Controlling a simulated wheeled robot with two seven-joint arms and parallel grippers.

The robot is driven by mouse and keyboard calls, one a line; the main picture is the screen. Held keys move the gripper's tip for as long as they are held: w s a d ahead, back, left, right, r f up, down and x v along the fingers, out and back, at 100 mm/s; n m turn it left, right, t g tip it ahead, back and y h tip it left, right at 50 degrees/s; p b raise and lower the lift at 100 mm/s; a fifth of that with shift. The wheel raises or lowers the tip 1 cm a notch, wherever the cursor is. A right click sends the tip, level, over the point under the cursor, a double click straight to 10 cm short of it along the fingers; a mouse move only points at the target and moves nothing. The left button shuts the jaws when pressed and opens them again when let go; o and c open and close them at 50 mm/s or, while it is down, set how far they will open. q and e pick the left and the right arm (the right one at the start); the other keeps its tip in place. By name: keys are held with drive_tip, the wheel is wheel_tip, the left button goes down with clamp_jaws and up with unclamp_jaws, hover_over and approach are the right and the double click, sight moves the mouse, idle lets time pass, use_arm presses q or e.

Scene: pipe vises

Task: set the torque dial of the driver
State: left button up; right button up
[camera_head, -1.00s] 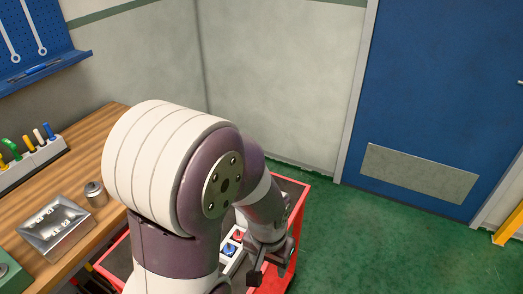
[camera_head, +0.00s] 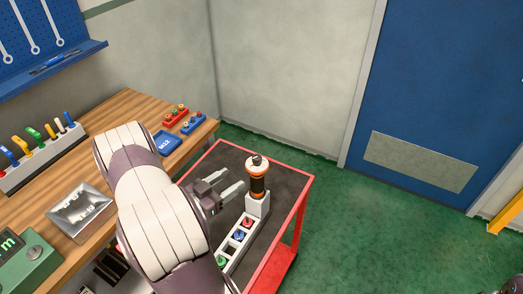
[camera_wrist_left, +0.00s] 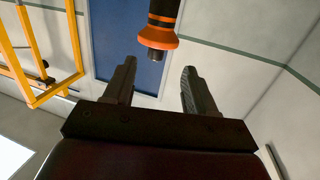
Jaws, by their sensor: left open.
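The driver (camera_head: 258,181) stands upright in a pale holder on the red cart, with a black and orange body and a light top with a dark knob. In the left wrist view its end with an orange collar (camera_wrist_left: 158,38) hangs in from the top edge, just beyond the fingertips and roughly between them. My left gripper (camera_head: 233,181) is open and empty, just left of the driver in the head view, its fingers pointing toward it. Both spread fingers show in the left wrist view (camera_wrist_left: 160,80). I cannot read any dial marks.
The holder's strip carries red, blue and green pieces (camera_head: 239,236) in front of the driver. The red cart (camera_head: 306,190) has bare dark top around it. The wooden bench (camera_head: 120,105) at left holds a metal tray (camera_head: 78,207), a blue tray (camera_head: 165,143) and a tool rack (camera_head: 40,160).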

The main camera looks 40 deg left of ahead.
sight(260, 156)
use_arm(q)
drive_tip(key=shift+t, duration=0.4)
drive_tip(key=w+p, duration=0.1)
drive_tip(key=w, duration=0.2)
drive_tip(key=w+d+r+p, duration=0.1)
drive_tip(key=w, duration=0.3)
drive_tip(key=w+d+p, duration=0.1)
drive_tip(key=w, duration=0.3)
drive_tip(key=shift+w+r+p, duration=0.15)
drive_tip(key=shift+r+p, duration=0.15)
drive_tip(key=shift+p, duration=0.1)
drive_tip(key=shift+w+f, duration=0.1)
drive_tip(key=shift+w, duration=0.55)
drive_tip(key=c, duration=1)
